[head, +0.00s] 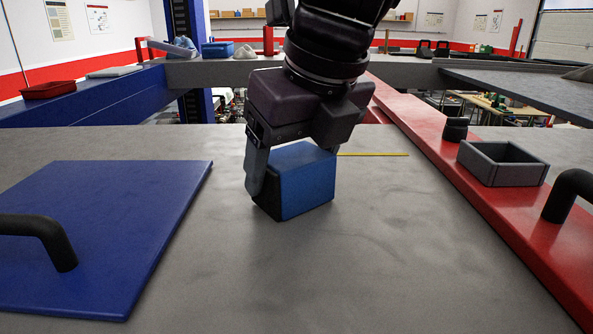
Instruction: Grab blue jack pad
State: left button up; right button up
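The blue jack pad (308,183) is a block with a blue top and front and a dark left side. It sits on the grey work surface (400,265) near the middle of the head view. My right gripper (290,165) comes down over it from above. One finger lies along the pad's dark left side, seemingly touching or very close. The other finger is hidden behind the pad, so I cannot tell whether the grip is closed. My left gripper is not in view.
A blue panel (130,215) with a black handle (45,232) lies at left. A red beam (480,200) at right carries a grey open box (503,164), a black knob (455,129) and another black handle (565,190). The grey surface in front of the pad is clear.

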jog(key=shift+s+r, duration=0.15)
jog(key=c, duration=0.5)
jog(key=shift+o, duration=0.2)
jog(key=shift+d, duration=0.1)
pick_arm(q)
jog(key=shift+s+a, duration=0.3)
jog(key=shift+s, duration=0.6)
